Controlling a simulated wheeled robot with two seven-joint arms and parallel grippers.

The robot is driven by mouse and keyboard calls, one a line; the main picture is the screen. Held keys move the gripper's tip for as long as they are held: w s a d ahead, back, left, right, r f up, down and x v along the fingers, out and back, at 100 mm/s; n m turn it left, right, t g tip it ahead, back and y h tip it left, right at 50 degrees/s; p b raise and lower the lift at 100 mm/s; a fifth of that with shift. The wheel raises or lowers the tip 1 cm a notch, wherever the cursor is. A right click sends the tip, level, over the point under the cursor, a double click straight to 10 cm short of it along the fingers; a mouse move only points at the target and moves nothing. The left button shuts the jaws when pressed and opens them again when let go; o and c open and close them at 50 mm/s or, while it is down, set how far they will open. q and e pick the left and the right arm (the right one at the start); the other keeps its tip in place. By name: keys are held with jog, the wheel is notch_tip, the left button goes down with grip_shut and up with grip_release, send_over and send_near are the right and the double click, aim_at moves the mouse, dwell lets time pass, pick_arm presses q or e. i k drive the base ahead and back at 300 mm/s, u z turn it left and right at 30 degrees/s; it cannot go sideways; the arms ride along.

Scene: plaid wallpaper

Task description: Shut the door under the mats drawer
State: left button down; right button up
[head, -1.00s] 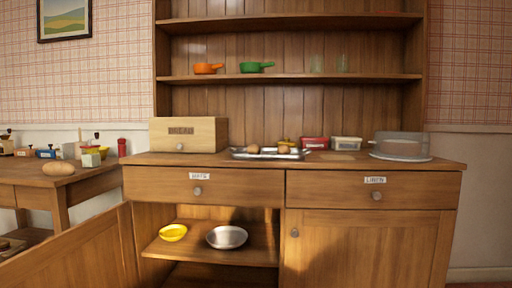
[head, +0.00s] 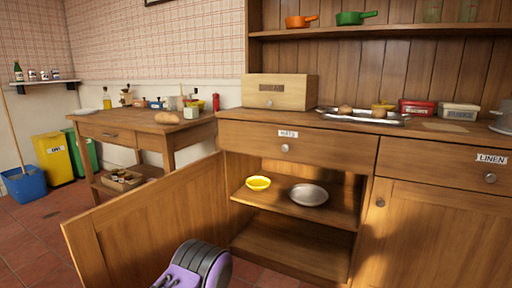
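The mats drawer (head: 310,147) is shut, with a white label and a round knob. Under it the cabinet door (head: 150,222) stands wide open, swung out to the left. The open compartment shows a shelf (head: 265,203) holding a yellow bowl (head: 258,183) and a grey metal bowl (head: 308,194). A purple and dark grey part of my own arm shows at the bottom edge, in front of the open door. Neither gripper's fingertips show.
The linen drawer (head: 445,164) and the door below it (head: 430,235) are shut. A side table (head: 150,125) stands behind the open door. A blue bucket (head: 25,185), a yellow bin (head: 54,160) and a green bin (head: 83,152) stand at the far left. Tiled floor lies clear at the lower left.

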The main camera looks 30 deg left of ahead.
aim_at(130, 240)
jog(key=z, duration=1.65)
jog(key=k, duration=0.55)
jog(key=u, duration=1.95)
